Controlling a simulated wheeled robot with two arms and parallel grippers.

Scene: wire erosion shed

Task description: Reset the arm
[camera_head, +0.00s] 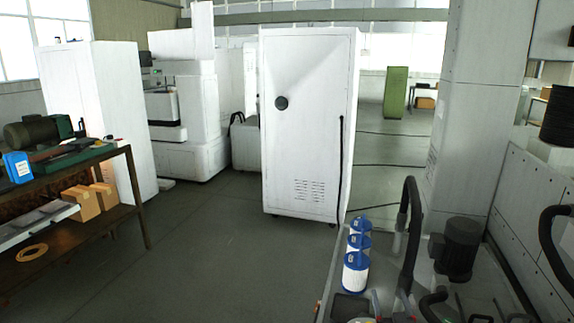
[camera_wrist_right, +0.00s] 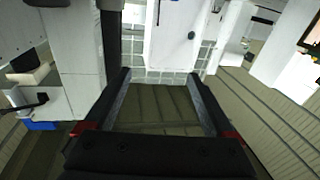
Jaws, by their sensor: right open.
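My right gripper (camera_wrist_right: 159,76) shows in the right wrist view with its two dark fingers spread apart. Nothing is between the fingers, and grey floor shows through the gap. A white cabinet surface shows beyond the fingertips. In the head view I cannot make out the right gripper clearly among the dark parts at the bottom right. My left gripper is not in view.
A tall white cabinet (camera_head: 308,120) stands ahead. A workbench (camera_head: 135,190) with tools is at the left. At the bottom right are blue-and-white filter cartridges (camera_head: 356,272), a black hose (camera_head: 412,225) and a dark motor (camera_head: 459,250). Floor (camera_head: 215,250) between is clear.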

